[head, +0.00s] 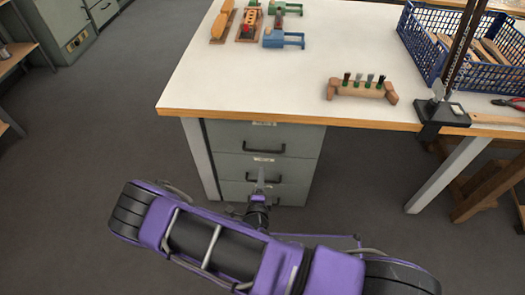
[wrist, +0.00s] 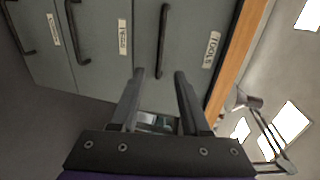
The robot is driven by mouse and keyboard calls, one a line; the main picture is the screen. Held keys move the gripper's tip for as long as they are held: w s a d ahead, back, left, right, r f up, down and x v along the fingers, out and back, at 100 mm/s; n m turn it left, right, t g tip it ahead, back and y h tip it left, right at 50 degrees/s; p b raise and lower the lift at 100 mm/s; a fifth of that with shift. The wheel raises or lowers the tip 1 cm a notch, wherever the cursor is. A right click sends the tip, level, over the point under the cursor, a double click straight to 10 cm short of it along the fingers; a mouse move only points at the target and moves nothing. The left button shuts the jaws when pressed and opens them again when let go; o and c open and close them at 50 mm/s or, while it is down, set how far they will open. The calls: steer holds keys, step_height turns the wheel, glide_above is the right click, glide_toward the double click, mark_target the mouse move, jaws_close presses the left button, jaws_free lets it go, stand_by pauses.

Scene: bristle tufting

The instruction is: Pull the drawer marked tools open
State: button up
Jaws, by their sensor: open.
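The drawer marked TOOLS (wrist: 190,45) is the top drawer of a grey cabinet under the bench. Its label (wrist: 211,50) reads clearly in the wrist view, where the cabinet lies turned on its side. Its front (head: 235,137) looks flush with the cabinet in the head view. Its dark bar handle (wrist: 163,40) also shows in the head view (head: 264,150). My gripper (wrist: 160,73) is open and empty. In the wrist view the handle's lower end appears between the fingertips; I cannot tell whether they touch it. In the head view my gripper (head: 260,174) appears low in front of the cabinet.
Two lower drawers with handles (wrist: 75,35) sit below. The white bench top (head: 300,80) has a wooden front edge and holds a blue crate (head: 430,45), a wooden block with tufts (head: 360,89) and a dark stand (head: 440,115). The floor (head: 90,130) left of the cabinet is clear.

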mark_target(264, 151)
steer(key=b+x, duration=0.2)
steer(key=x, duration=1.2)
steer(key=shift+w, duration=0.4)
jaws_close()
stand_by(0.6)
